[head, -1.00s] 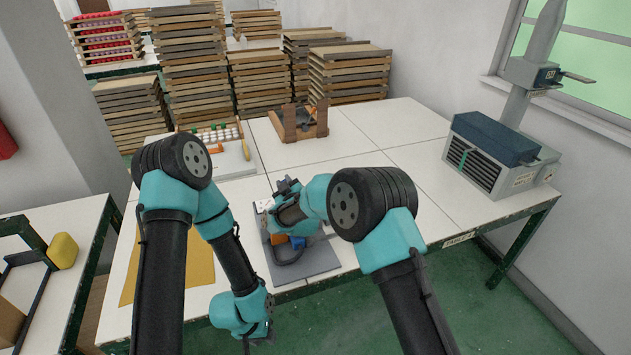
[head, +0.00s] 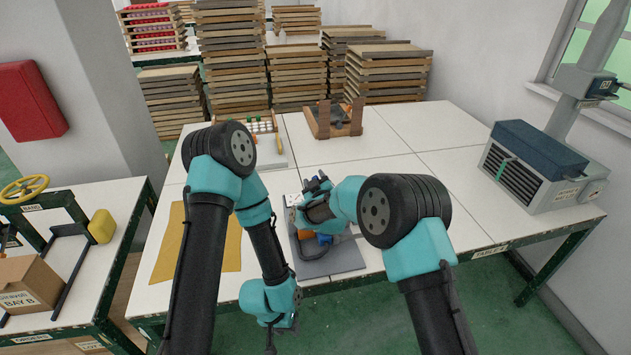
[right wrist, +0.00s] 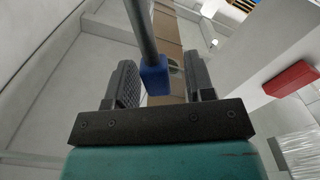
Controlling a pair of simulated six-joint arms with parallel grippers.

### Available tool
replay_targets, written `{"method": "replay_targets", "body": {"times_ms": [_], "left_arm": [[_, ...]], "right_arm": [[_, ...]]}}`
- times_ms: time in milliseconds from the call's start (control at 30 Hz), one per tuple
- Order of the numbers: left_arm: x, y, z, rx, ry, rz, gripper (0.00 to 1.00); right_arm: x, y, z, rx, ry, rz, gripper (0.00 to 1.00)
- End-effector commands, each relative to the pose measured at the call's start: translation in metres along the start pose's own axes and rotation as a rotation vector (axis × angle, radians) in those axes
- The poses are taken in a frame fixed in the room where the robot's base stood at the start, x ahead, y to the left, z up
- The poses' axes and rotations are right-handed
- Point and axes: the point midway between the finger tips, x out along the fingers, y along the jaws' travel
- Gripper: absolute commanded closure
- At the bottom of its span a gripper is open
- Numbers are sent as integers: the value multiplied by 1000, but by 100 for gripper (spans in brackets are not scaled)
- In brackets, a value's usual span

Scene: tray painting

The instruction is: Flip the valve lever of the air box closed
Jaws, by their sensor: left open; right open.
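A grey louvred box with a dark blue top (head: 540,150) stands at the table's right back. A duct rises behind it with a small labelled valve box (head: 585,82); its lever is only partly in view at the right edge. My right gripper (head: 317,187) is above the table's middle, well left of that box. In the right wrist view, its open jaws (right wrist: 163,85) have a grey rod with a blue block end (right wrist: 155,76) between them; I cannot tell whether they touch it. My left gripper (head: 281,325) is open and low, near the table's front edge.
A grey mat (head: 335,262) with blue and orange parts lies below my right gripper, partly hidden. A brown sheet (head: 170,245) lies to its left. A wooden stand (head: 335,118) and a bead-frame tray stand behind. The right table half is mostly clear.

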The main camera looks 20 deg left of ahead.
Motion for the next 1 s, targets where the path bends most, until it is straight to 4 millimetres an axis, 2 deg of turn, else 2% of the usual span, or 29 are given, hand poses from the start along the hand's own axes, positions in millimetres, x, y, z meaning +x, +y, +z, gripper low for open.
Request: {"method": "replay_targets", "body": {"times_ms": [167, 367, 567, 1000], "left_arm": [[0, 0, 0, 0, 0, 0, 57], [0, 0, 0, 0, 0, 0, 57], [0, 0, 0, 0, 0, 0, 57], [0, 0, 0, 0, 0, 0, 57]], "right_arm": [[-1, 0, 0, 0, 1, 1, 51], [-14, 0, 0, 0, -1, -1, 51], [-40, 0, 0, 0, -1, -2, 51], [-112, 0, 0, 0, 0, -1, 51]]}}
